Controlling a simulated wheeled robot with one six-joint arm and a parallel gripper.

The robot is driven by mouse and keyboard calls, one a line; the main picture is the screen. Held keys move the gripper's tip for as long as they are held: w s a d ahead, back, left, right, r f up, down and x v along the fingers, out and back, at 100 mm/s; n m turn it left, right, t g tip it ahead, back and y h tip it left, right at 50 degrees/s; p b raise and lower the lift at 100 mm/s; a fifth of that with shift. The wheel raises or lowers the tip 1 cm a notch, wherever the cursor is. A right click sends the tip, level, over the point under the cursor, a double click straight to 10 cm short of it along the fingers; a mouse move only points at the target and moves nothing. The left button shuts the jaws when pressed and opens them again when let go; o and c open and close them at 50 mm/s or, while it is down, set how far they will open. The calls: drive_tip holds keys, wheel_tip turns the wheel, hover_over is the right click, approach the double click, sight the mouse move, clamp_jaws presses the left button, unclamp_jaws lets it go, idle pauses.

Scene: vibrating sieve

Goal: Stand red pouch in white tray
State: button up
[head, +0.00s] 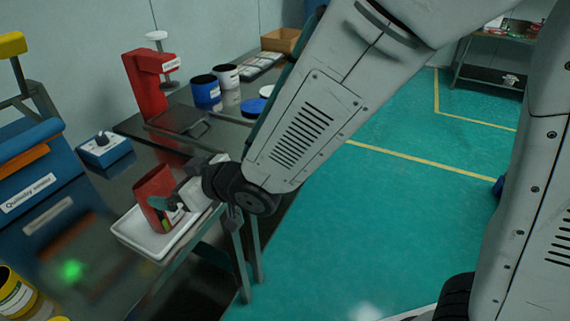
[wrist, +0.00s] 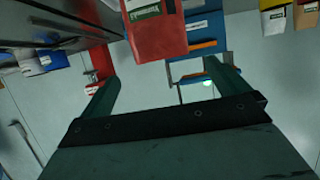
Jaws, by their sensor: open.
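The red pouch (head: 153,188) stands in the white tray (head: 143,243) on the dark table, leaning slightly. Its lower part is partly hidden by my gripper (head: 170,206), which is at the pouch's right side in the head view. In the wrist view my gripper (wrist: 163,70) is open, its two fingers spread wide. The red pouch (wrist: 158,38) shows there just past the fingertips, lined up with the gap and not clasped. Part of a label shows on the pouch. From the head view I cannot tell whether a finger touches it.
A blue machine (head: 40,165) stands left of the tray. Blue (head: 206,90) and white (head: 226,75) tubs stand farther back. The teal floor (head: 370,230) at right is open.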

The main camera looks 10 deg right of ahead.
drive_tip(key=d+r+m+h, duration=0.2)
drive_tip(key=d+h, duration=0.1)
drive_tip(key=d, duration=0.6)
drive_tip(key=d+r+m+g+h, duration=0.1)
drive_tip(key=d+r+m+h, duration=0.15)
drive_tip(key=d, duration=0.65)
drive_tip(key=d+r+m+h, duration=0.15)
drive_tip(key=d+h, duration=0.25)
drive_tip(key=d, duration=0.5)
drive_tip(key=s+d+r+m+g, duration=0.1)
drive_tip(key=s+d+g, duration=0.1)
drive_tip(key=s, duration=0.4)
drive_tip(key=s+d+r+m+g+h, duration=0.1)
drive_tip(key=s+d+m+g, duration=0.1)
drive_tip(key=s+d, duration=0.3)
drive_tip(key=s+d+r+m+g, duration=0.1)
drive_tip(key=s+d, duration=0.2)
drive_tip(key=s, duration=0.5)
drive_tip(key=shift+s+d+m+g, duration=0.25)
drive_tip(key=shift+s+m+g, duration=0.05)
drive_tip(key=shift+g, duration=0.1)
drive_tip(key=shift+r, duration=0.1)
